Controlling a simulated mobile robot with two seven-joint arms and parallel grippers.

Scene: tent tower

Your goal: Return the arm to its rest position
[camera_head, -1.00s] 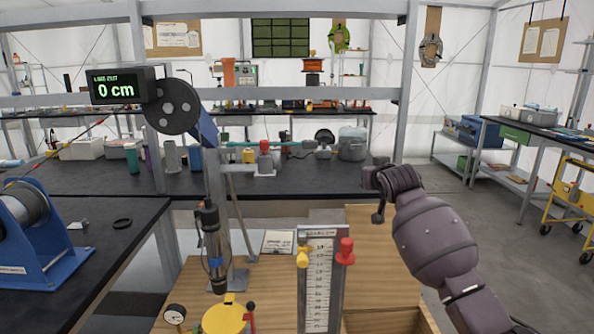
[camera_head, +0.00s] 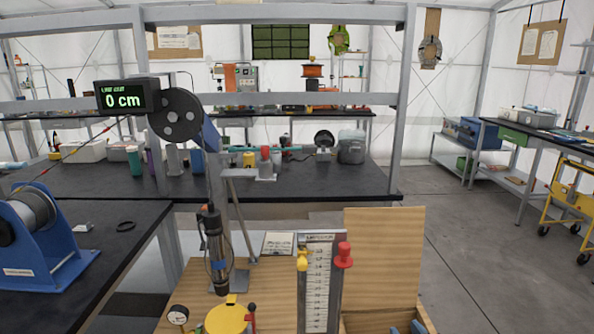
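My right arm no longer crosses the middle of the view. Two small blue-grey tips at the bottom edge, in front of the open wooden box (camera_head: 383,250), look like the end of my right gripper (camera_head: 406,329). They are too cut off to show whether it is open or shut, or whether it holds anything. My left arm and gripper are not in view.
A hanging cylindrical probe (camera_head: 216,250) is at centre-left, beside an upright scale (camera_head: 318,285) with a red knob (camera_head: 344,255). A yellow disc (camera_head: 227,319) is below. A blue reel stand (camera_head: 45,262) is on the left bench. The readout (camera_head: 126,96) shows 0 cm.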

